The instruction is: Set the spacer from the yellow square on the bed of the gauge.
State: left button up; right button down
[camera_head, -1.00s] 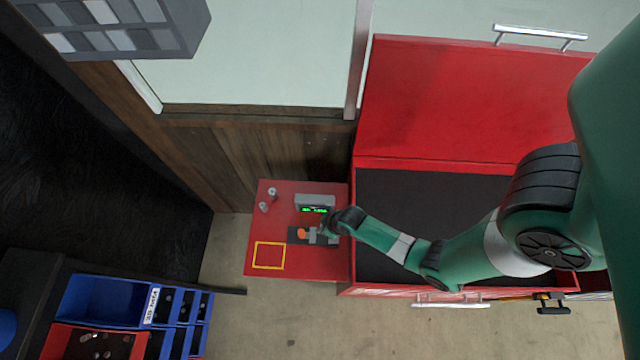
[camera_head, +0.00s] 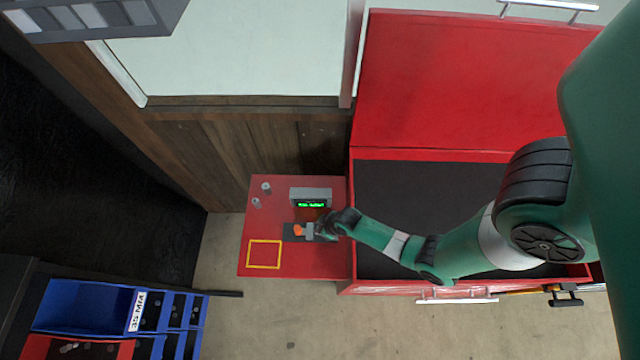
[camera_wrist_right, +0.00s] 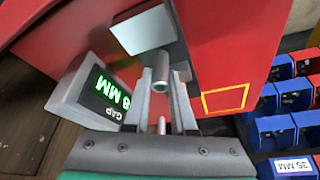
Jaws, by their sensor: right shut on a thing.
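The grey cylindrical spacer (camera_wrist_right: 160,72) is between the fingertips of my right gripper (camera_wrist_right: 163,88) in the right wrist view. In the head view this gripper (camera_head: 312,231) is over the dark bed of the gauge (camera_head: 289,233), beside an orange part (camera_head: 299,230), and the spacer is too small to make out. A pale block (camera_wrist_right: 145,30) lies just past the spacer. I cannot tell whether the spacer touches the bed. The gauge display (camera_head: 311,197) is lit green; its readout (camera_wrist_right: 112,93) shows "GAP" and a partly hidden MM figure. The yellow square (camera_head: 264,268) is empty. My left gripper is not in view.
Two small grey cylinders (camera_head: 261,194) stand on the red side table (camera_head: 285,262) at its far left. A red chest (camera_head: 440,85) with a dark interior adjoins on the right. Blue bins (camera_head: 87,306), one labelled 35 MM, are at the lower left.

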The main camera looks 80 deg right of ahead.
jog(key=shift+f, duration=0.25)
dwell(0.4)
jog(key=c, duration=0.7)
grip_release()
jog(key=shift+o, duration=0.2)
jog(key=p+v, duration=0.6)
jog(key=v, duration=0.5)
jog(key=shift+r, duration=0.25)
jog(key=shift+s, duration=0.1)
